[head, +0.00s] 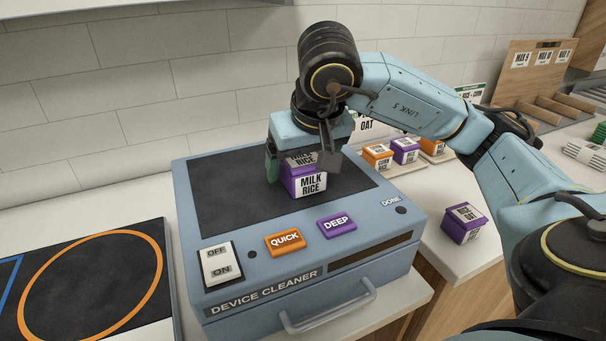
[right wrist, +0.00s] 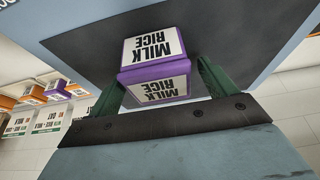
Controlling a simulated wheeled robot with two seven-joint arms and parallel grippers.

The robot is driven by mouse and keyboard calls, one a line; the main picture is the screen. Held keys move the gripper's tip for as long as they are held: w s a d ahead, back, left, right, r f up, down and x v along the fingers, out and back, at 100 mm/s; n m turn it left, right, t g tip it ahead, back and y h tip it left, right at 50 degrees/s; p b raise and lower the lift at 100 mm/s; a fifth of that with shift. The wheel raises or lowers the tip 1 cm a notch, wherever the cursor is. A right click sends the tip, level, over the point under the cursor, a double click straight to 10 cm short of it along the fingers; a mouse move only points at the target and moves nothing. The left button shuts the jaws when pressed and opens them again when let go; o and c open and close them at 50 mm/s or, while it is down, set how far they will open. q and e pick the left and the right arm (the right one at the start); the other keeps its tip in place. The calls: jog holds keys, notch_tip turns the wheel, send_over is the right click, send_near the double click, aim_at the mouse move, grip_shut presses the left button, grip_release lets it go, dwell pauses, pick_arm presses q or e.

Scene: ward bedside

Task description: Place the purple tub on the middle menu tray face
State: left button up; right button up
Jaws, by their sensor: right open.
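A purple tub (head: 309,184) labelled MILK RICE sits on the dark top panel of the blue device cleaner (head: 215,285). My right gripper (head: 300,167) is lowered over it, with its fingers open on either side. In the right wrist view the tub (right wrist: 155,72) lies between the green fingers; whether they touch it I cannot tell. A second purple tub (head: 464,223) stands alone on the counter at right. A menu tray (head: 399,171) behind the cleaner holds orange and purple tubs. Its OAT card is partly hidden by my arm. My left gripper is not seen.
The cleaner has an OFF/ON switch (head: 221,264), QUICK (head: 285,240) and DEEP (head: 337,223) buttons and a front handle (head: 328,307). A dark mat with an orange ring (head: 152,240) lies at left. A wooden rack (head: 530,75) stands at back right.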

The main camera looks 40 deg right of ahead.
jog(key=shift+w+d+f, duration=0.1)
jog(key=shift+w+f, duration=0.15)
jog(key=shift+f, duration=0.35)
jog(key=c, duration=1.2)
jog(key=shift+r, duration=0.15)
jog(key=shift+c, duration=0.3)
